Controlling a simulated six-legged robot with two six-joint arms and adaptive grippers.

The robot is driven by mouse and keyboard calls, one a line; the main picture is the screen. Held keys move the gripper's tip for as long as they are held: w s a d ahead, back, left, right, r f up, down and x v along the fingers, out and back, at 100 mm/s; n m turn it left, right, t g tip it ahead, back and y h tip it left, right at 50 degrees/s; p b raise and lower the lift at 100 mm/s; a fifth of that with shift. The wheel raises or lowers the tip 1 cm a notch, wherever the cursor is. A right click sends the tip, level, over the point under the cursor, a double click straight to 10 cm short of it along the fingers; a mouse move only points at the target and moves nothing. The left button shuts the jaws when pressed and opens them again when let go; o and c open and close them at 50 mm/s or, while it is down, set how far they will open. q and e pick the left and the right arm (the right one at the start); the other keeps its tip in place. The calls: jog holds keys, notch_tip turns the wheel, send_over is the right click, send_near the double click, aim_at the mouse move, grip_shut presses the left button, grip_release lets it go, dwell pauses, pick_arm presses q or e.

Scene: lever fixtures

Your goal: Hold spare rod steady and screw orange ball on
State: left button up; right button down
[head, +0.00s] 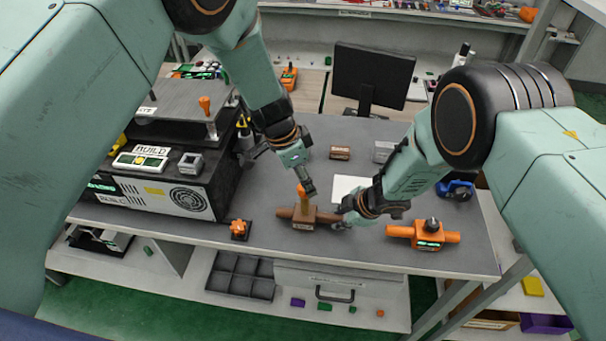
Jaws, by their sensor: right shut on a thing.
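A brown block (303,224) with a horizontal brown bar sits near the table's front edge. A short upright orange-brown piece (304,200) stands on it; I cannot tell for sure whether this is the spare rod or the orange ball. My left gripper (307,188) points down at the top of this piece; its fingers are too small to tell open from shut. My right gripper (344,219) is shut on the right end of the brown bar. An orange knob (239,227) sits on a small black base to the left.
An orange fixture (423,234) with a black knob stands at the right. A black-and-white machine (175,190) with an orange-topped lever (205,106) fills the left. A monitor (370,77) and small brown block (340,153) stand farther back. A white sheet (349,187) lies behind my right gripper.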

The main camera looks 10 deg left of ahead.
pick_arm(q)
jog(key=shift+f, duration=1.35)
jog(key=shift+c, duration=0.3)
grip_shut()
jog(key=m+g, duration=0.1)
jog(key=m, duration=0.5)
jog(key=shift+w+g, duration=0.2)
jog(key=shift+g, duration=0.2)
jog(key=m, duration=0.3)
jog(key=m+g, duration=0.1)
jog(key=m, duration=0.2)
jog(key=shift+w+f+g, duration=0.1)
jog(key=shift+g, duration=0.2)
jog(key=m+g+y, duration=0.1)
jog(key=m, duration=0.4)
jog(key=shift+d+m, duration=0.1)
jog(key=shift+m, duration=0.2)
jog(key=m+y, duration=0.1)
jog(key=m, duration=0.4)
jog(key=shift+w+d+g+y, duration=0.1)
jog(key=shift+g+y, duration=0.3)
jog(key=shift+o, duration=0.3)
grip_release()
